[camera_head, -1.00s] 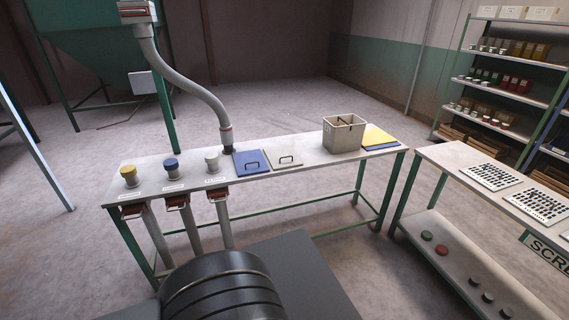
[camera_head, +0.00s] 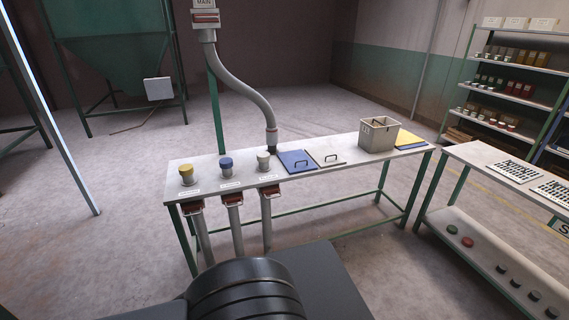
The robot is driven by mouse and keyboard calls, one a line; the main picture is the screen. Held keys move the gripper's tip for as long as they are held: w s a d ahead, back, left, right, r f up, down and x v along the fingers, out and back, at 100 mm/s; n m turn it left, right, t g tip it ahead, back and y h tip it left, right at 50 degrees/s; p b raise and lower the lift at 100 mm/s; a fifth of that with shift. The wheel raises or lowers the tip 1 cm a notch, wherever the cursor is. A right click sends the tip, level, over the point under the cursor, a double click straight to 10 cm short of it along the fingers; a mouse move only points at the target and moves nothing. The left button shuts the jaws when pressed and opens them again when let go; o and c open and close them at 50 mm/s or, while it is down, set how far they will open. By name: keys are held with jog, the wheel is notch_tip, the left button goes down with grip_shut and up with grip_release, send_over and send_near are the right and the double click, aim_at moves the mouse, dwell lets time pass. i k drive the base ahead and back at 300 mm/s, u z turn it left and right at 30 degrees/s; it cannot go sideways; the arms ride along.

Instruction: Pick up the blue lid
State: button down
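A flat blue lid (camera_head: 297,161) with a dark bar handle lies on the grey table (camera_head: 337,176). A similar beige lid (camera_head: 326,158) with a handle lies just right of it. A small pot with a blue top (camera_head: 226,162) stands further left on the table, between a yellow-topped pot (camera_head: 186,171) and a pale-topped pot (camera_head: 263,158). The end of a grey hose (camera_head: 271,138) hangs just behind the blue lid's left edge. My gripper is not in view; only dark parts of my own body show at the bottom.
A beige bin (camera_head: 377,139) and stacked yellow and blue sheets (camera_head: 409,141) are at the table's right end. Red-brown chute gates (camera_head: 232,199) hang on its front edge. A second table (camera_head: 480,166) stands to the right, shelves (camera_head: 510,88) behind. The floor between the tables is narrow.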

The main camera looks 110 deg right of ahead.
aim_at(296, 158)
jog(key=i, duration=0.1)
jog(key=z, duration=3.85)
jog(key=i, duration=0.5)
jog(key=z, duration=1.25)
jog(key=i, duration=2.8)
jog(key=u, duration=3.4)
